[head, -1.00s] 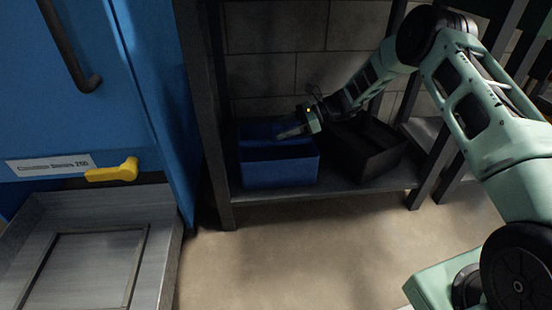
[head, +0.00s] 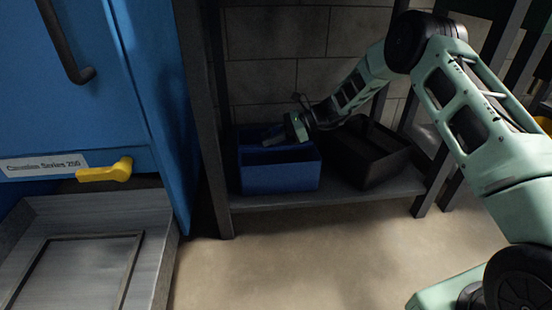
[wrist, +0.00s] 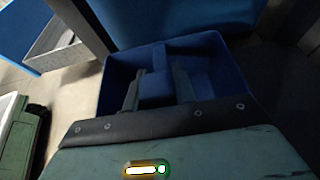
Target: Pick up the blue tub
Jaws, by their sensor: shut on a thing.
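The blue tub (head: 280,179) is an open-topped box on the low shelf, upright as far as I can see. My gripper (head: 270,138) reaches over its right side from the upper right. In the wrist view, the tub (wrist: 209,45) lies below my gripper (wrist: 156,76), whose two dark fingers stand either side of a raised blue part across the tub's middle. My gripper is shut on that part of the tub. The near edge of the tub is hidden by my wrist, and I cannot tell any gap under the tub.
A black bin (head: 374,166) stands close to the tub's right, under my forearm. Dark shelf posts (head: 207,130) flank them, with a block wall behind. A blue machine (head: 110,90) with a metal tray (head: 150,262) is at left. The floor in front is clear.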

